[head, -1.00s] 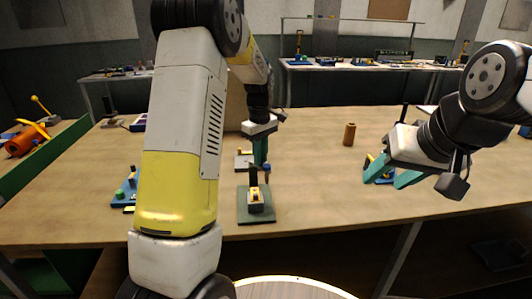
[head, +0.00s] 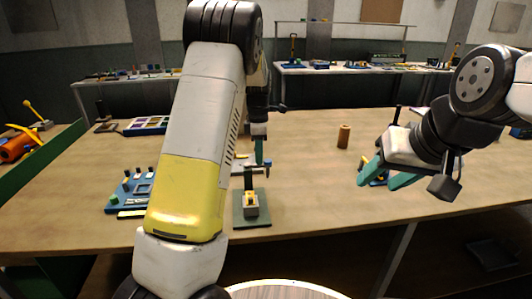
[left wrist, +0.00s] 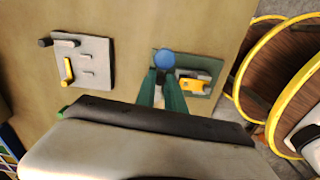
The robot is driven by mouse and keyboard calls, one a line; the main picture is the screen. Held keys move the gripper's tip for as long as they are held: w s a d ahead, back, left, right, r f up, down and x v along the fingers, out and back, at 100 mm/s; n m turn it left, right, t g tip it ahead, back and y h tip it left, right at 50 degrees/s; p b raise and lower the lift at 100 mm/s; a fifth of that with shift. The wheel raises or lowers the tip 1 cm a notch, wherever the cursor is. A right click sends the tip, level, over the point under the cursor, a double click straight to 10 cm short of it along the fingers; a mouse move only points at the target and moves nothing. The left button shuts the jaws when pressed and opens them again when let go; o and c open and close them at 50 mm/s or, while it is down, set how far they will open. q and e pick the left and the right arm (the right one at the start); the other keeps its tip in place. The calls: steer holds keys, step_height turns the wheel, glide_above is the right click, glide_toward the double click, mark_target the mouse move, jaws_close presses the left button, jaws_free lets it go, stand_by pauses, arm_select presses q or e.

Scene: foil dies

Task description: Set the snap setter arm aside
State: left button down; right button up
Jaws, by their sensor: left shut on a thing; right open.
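My left gripper (head: 259,154) is shut on the snap setter arm, whose round blue knob (left wrist: 163,58) shows just beyond the green fingertips (left wrist: 160,92) in the left wrist view. In the head view the knob (head: 267,162) sits beside the fingers; most of the arm is hidden. The gripper is behind the snap setter's green base (head: 251,221), which carries a grey block with a yellow piece (left wrist: 195,83). I cannot tell the height of the held arm above the table. My right gripper (head: 381,178) is open over the table at the right, near a small blue-based item.
A grey plate with pegs and a yellow handle (left wrist: 82,62) lies left of the held arm in the wrist view. A blue tool rack (head: 127,190) stands at the left front. A brown cylinder (head: 343,136) stands behind. Table between base and right gripper is clear.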

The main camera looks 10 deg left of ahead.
arm_select(q)
steer(key=shift+w+n, duration=0.25)
steer(key=shift+n, duration=0.25)
steer(key=c, duration=1.4)
jaws_free()
step_height(320, 180, up, 8)
steer(key=shift+f, duration=0.25)
steer(key=shift+r, duration=0.2)
steer(key=shift+s, duration=0.1)
steer(key=s+r+m+t+h, duration=0.15)
steer(key=s+r+m, duration=0.35)
steer(key=s+m, duration=0.5)
steer(key=s+r+m+t+h, duration=0.1)
steer(key=s+r+m+t, duration=0.35)
steer(key=s, duration=0.95)
steer(key=s+f+m, duration=0.1)
steer(key=s+m, duration=0.6)
steer(key=s, duration=0.1)
steer(key=shift+f, duration=0.4)
